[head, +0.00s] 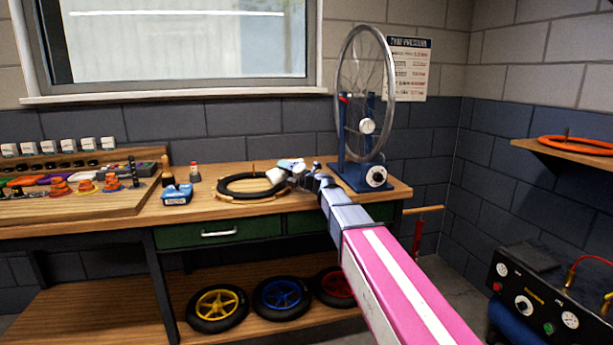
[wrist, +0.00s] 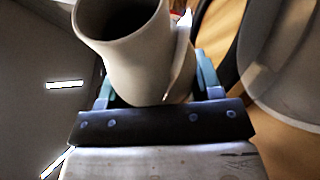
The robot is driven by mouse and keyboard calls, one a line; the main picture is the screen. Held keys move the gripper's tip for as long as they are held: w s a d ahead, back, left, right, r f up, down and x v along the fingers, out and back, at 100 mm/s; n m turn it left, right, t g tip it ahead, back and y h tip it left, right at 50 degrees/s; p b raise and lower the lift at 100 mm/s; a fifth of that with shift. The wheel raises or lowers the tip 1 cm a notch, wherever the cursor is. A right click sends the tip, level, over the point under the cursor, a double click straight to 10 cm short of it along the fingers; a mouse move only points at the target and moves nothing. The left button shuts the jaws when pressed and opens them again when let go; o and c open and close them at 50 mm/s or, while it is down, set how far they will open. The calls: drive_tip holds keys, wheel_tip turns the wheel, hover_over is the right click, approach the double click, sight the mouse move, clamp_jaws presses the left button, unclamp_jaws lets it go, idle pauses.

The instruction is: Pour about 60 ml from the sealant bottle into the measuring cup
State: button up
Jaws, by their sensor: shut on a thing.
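My gripper (wrist: 157,88) is shut on a pale bottle, which I take to be the sealant bottle (wrist: 132,52). Its dark open mouth faces up and left in the wrist view, and the bottle looks tilted. In the head view the bottle (head: 290,163) is small and white above the bench, at the end of my arm. A large translucent vessel, probably the measuring cup (wrist: 283,55), is at the right edge of the wrist view, apart from the bottle. Its contents cannot be made out. I cannot pick the cup out clearly in the head view.
A black tyre (head: 227,187) lies on the wooden bench (head: 225,211) beside my gripper. A blue truing stand with a wheel (head: 366,125) stands to the right. The front bench strip is clear.

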drive_tip(key=shift+w+d+r+m+t, duration=0.25)
drive_tip(key=shift+r+m+t, duration=0.2)
drive_tip(key=shift+m, duration=0.55)
idle(0.4)
drive_tip(key=shift+d+r+m+t+y, duration=0.15)
drive_tip(key=shift+r+m+t+y, duration=0.25)
drive_tip(key=shift+r+m, duration=0.85)
idle(0.4)
drive_tip(key=shift+d+r+p, duration=0.2)
drive_tip(key=shift+r+p, duration=0.3)
idle(1.0)
drive_tip(key=shift+w+r+m+t, duration=0.15)
drive_tip(key=shift+w+m+t, duration=0.05)
drive_tip(key=shift+m+t, duration=0.2)
idle(0.6)
